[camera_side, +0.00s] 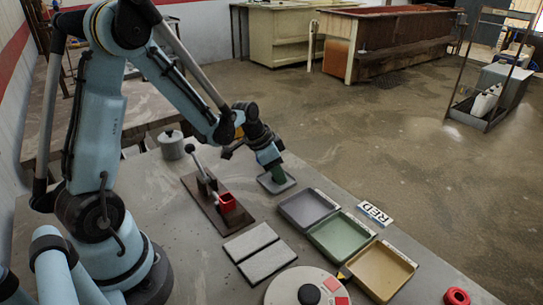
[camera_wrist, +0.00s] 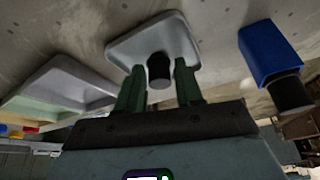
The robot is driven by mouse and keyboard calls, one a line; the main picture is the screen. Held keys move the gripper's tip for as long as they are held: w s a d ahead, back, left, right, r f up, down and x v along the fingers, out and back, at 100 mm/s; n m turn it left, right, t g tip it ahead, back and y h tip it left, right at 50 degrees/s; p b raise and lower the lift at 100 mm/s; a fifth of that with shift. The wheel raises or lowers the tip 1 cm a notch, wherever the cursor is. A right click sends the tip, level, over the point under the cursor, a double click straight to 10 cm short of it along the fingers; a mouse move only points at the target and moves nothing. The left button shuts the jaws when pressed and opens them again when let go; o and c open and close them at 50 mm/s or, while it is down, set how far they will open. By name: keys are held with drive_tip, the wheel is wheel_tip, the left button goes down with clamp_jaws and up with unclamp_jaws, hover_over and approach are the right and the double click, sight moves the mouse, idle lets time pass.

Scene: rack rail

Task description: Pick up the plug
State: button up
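A short black cylinder (camera_wrist: 158,70), which looks like the plug, shows at a small grey tray (camera_wrist: 120,47) in the wrist view. My gripper (camera_wrist: 159,78) has its two green fingers apart, one on each side of the black cylinder, with a narrow gap visible on both sides. In the side view my gripper (camera_side: 272,162) points down just above the small grey tray (camera_side: 279,186). The cylinder is hidden there by the gripper. A blue block (camera_wrist: 268,52) with a black cylindrical end stands to the right in the wrist view.
Grey (camera_side: 307,207), green (camera_side: 341,235) and yellow (camera_side: 381,268) bins line the table's right side, near a "RED" sign (camera_side: 375,213).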

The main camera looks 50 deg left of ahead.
clamp_jaws()
drive_tip(key=shift+r, duration=0.1)
